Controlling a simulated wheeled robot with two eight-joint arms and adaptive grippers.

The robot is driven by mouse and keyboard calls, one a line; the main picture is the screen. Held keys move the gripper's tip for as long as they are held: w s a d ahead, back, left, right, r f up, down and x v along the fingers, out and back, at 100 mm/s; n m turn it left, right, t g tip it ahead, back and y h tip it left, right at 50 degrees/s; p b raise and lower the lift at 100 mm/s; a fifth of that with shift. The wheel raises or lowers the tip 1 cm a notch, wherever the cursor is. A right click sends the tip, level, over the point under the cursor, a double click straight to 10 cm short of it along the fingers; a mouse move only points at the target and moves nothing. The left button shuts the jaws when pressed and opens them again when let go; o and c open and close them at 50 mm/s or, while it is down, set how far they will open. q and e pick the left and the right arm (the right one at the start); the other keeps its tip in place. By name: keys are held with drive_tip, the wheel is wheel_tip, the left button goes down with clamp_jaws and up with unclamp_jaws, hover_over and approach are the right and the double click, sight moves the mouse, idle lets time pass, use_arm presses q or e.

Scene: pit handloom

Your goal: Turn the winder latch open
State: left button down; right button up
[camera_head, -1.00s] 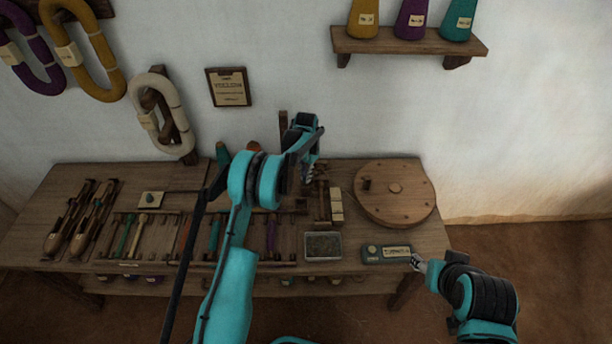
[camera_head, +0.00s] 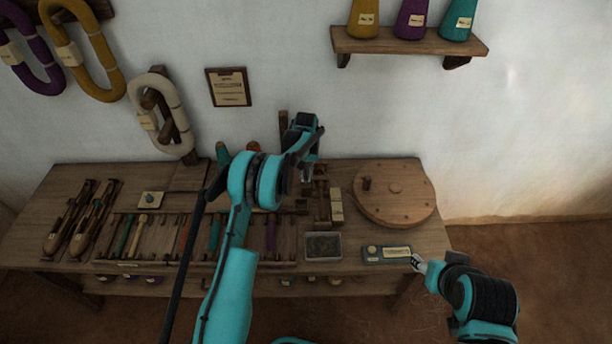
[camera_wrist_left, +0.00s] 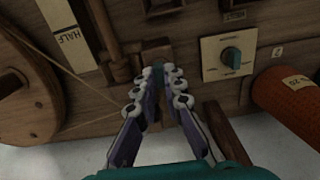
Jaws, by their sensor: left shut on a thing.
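My left gripper (camera_head: 307,176) reaches down over the back of the bench, left of the round wooden wheel. In the left wrist view, its two fingers (camera_wrist_left: 160,82) are shut around a small dark teal piece (camera_wrist_left: 152,58) on a wooden block. This piece looks like the winder latch, but the fingers hide much of it. The latch cannot be made out in the head view. My right gripper (camera_head: 418,263) is at the front right, by a small teal-grey box with a label (camera_head: 386,253). Its jaws are too small to judge.
A round wooden wheel (camera_head: 394,193) stands right of the left gripper. In the left wrist view, a plate with a teal knob (camera_wrist_left: 230,57) and an orange cone (camera_wrist_left: 288,97) are close to the fingers. A metal tray (camera_head: 323,246) and a rack of tools cover the bench front.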

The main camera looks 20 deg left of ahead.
sight(306, 177)
idle(0.5)
use_arm(q)
drive_tip(key=c, duration=1.6)
unclamp_jaws()
drive_tip(key=shift+r, duration=0.1)
wheel_tip(306, 177, up, 12)
drive_tip(key=shift+f, duration=0.1)
